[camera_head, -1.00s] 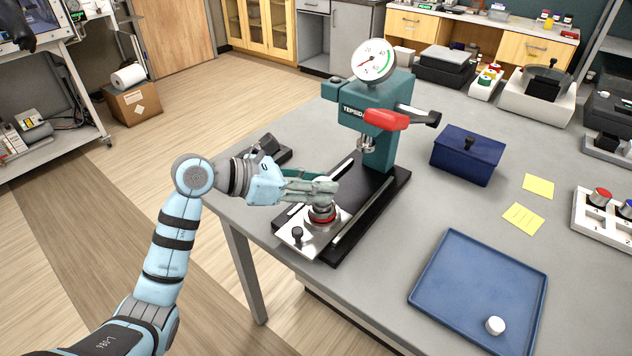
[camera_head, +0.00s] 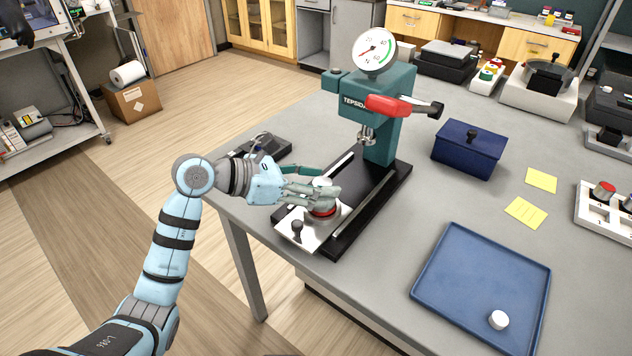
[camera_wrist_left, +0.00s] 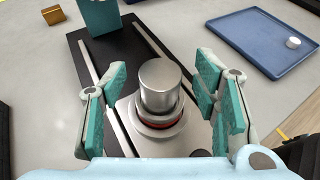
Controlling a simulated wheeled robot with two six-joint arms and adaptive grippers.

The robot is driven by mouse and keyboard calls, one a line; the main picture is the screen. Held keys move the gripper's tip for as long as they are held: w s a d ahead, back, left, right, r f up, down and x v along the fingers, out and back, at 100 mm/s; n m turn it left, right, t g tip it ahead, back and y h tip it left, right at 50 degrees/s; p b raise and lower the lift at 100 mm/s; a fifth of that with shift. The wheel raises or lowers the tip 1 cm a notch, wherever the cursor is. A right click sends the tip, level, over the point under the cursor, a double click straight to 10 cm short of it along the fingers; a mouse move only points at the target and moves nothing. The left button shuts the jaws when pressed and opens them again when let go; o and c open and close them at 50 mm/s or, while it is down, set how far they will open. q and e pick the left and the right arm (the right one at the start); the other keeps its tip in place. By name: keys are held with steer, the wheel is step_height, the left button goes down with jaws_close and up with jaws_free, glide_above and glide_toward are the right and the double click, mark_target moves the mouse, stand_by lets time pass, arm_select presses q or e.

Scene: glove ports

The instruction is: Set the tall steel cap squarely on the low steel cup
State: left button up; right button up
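The tall steel cap (camera_wrist_left: 161,88) is a plain upright cylinder in the left wrist view, standing on the low steel cup (camera_wrist_left: 162,132). A red band shows under the cup's wide steel rim. The cap looks upright; I cannot tell whether it is fully seated. My left gripper (camera_wrist_left: 156,98) is open, one finger on each side of the cap with a visible gap on both sides. In the head view my left gripper (camera_head: 318,189) hides most of the cap, and the cup's red band (camera_head: 322,211) shows just below the fingers. My right gripper is out of view.
The cup is on a steel plate (camera_head: 294,234) with a black knob, on the black base of a teal press (camera_head: 385,120) with a dial and red handle. A blue tray (camera_head: 455,275) with a white piece lies right. A blue box (camera_head: 468,155) stands behind.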

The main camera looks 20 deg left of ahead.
arm_select(q)
steer(key=shift+s+a, duration=0.1)
steer(key=shift+a, duration=0.15)
steer(key=v, duration=1.1)
steer(key=shift+s+r, duration=0.15)
steer(key=shift+s, duration=0.1)
steer(key=shift+a, duration=0.1)
